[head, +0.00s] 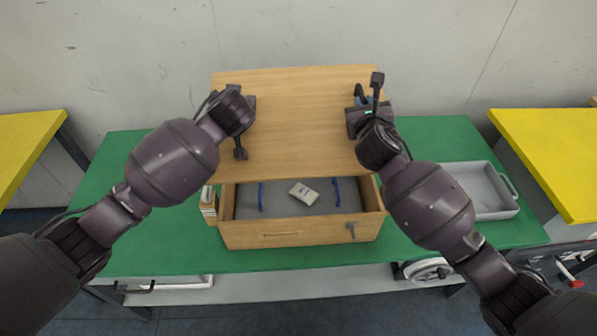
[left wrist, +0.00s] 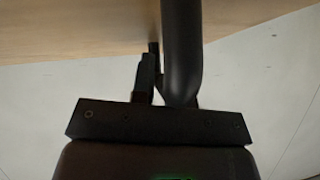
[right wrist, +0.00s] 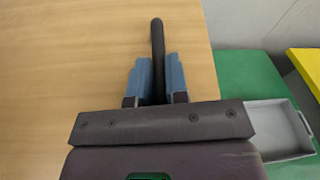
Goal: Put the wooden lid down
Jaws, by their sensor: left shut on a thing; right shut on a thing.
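The wooden lid (head: 300,100) is a broad, light brown board, tilted over the back of the wooden box (head: 265,235). The lid hides the box's rear part. My right gripper (head: 366,100), with blue fingers, is shut on a black handle at the lid's right side. In the right wrist view, its fingers (right wrist: 154,82) close around the black bar (right wrist: 158,40). My left gripper (head: 247,104) is at the lid's left side. In the left wrist view, it is shut on the black handle (left wrist: 181,50), with its fingers partly hidden. The lid's wood (left wrist: 70,28) fills the top there.
The box stands on a green table (head: 130,220). A pale small package (head: 303,192) and blue strips lie inside the box. A grey tray (head: 480,185) is at the right. Yellow tables (head: 555,145) flank both sides.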

